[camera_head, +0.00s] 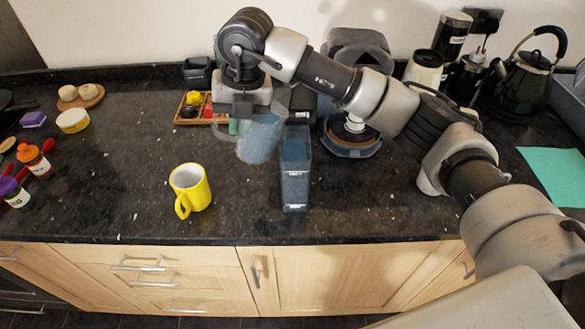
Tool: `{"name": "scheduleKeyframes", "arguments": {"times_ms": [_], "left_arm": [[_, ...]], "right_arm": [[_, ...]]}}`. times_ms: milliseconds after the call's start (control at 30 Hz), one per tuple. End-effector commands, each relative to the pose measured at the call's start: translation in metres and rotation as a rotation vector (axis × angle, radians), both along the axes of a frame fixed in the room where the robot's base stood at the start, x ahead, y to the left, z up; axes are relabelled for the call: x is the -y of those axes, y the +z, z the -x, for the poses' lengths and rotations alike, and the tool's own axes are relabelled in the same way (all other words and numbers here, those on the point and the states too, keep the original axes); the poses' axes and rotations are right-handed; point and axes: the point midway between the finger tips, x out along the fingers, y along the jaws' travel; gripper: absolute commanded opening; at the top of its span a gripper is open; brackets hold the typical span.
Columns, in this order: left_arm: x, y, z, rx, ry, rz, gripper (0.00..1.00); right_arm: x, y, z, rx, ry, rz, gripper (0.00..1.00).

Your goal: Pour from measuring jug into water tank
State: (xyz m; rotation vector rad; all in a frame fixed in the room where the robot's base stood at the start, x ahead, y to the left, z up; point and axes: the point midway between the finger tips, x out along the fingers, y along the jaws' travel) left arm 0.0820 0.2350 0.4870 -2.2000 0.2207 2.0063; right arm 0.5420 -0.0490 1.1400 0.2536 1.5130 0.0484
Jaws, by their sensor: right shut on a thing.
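My right gripper (241,118) hangs above the middle of the counter and is shut on the translucent bluish measuring jug (258,142). The jug is held up and looks tilted; its contents are hard to make out. The tall clear blue-grey water tank (295,178) stands upright on the counter just right of the jug, with its front face towards me. The jug's right side is close to the tank's upper part; I cannot tell whether they touch. My left gripper is not in view.
A yellow mug (190,188) stands left of the tank near the front edge. A wooden tray (192,117) with small items is behind the gripper. A dark machine (353,143) is partly behind my right arm. A black kettle (527,85) stands far right. The left-centre counter is clear.

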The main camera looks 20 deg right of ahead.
Motion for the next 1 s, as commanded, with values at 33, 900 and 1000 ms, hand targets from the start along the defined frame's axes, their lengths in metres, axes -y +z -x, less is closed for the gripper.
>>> {"name": "scheduleKeyframes", "arguments": {"times_ms": [33,900,1000], "left_arm": [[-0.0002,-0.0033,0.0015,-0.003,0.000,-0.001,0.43],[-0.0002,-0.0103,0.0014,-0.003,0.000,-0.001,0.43],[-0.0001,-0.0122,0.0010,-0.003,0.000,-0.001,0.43]], "right_arm": [[-0.0001,-0.0013,0.0001,0.004,-0.002,-0.008,0.00],[-0.0006,-0.0027,0.0010,0.011,-0.017,-0.042,0.00],[-0.0005,-0.0036,0.0007,0.013,-0.017,-0.047,0.00]]}}
